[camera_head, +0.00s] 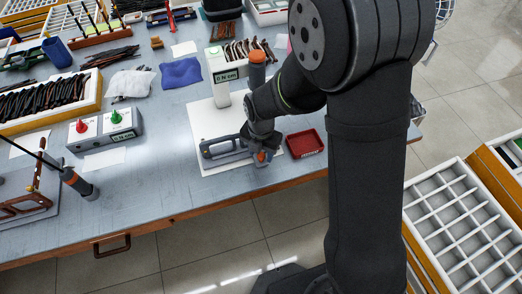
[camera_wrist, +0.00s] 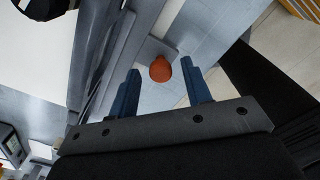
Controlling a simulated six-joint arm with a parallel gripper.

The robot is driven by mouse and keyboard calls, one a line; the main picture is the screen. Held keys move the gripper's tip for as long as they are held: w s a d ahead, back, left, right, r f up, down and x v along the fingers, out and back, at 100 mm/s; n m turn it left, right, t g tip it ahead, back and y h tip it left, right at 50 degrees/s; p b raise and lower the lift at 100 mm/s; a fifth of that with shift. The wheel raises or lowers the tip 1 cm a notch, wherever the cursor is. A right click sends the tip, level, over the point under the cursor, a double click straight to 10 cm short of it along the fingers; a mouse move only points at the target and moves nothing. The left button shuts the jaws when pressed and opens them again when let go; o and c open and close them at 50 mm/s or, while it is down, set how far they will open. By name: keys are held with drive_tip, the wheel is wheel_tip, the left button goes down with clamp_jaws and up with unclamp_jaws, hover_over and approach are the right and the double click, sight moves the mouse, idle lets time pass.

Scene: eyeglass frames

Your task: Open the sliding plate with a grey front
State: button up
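A long grey fixture (camera_head: 222,150) lies on a white sheet near the table's front edge; its grey side also shows in the wrist view (camera_wrist: 98,65). At its right end is a small grey plate (camera_wrist: 147,52) with an orange knob (camera_wrist: 160,69), which also shows in the head view (camera_head: 262,156). I cannot tell from these views how far the plate is slid. My gripper (camera_wrist: 158,76) is open, with its two blue fingers on either side of the knob and gaps between. In the head view my arm partly hides this end.
A red tray (camera_head: 304,144) sits just right of my gripper. A grey box with red and green knobs (camera_head: 105,130) is to the left. The table's wooden front edge has a handle (camera_head: 111,246).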

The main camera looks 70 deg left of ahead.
drive_tip(key=shift+r, duration=0.1)
wheel_tip(320, 180, up, 17)
drive_tip(key=shift+r, duration=0.15)
idle(0.4)
drive_tip(key=shift+f, duration=0.2)
idle(0.3)
wheel_tip(320, 180, down, 17)
drive_tip(key=shift+f, duration=0.1)
idle(0.5)
wheel_tip(320, 180, up, 17)
drive_tip(key=shift+r, duration=0.2)
idle(0.7)
drive_tip(key=shift+f, duration=0.1)
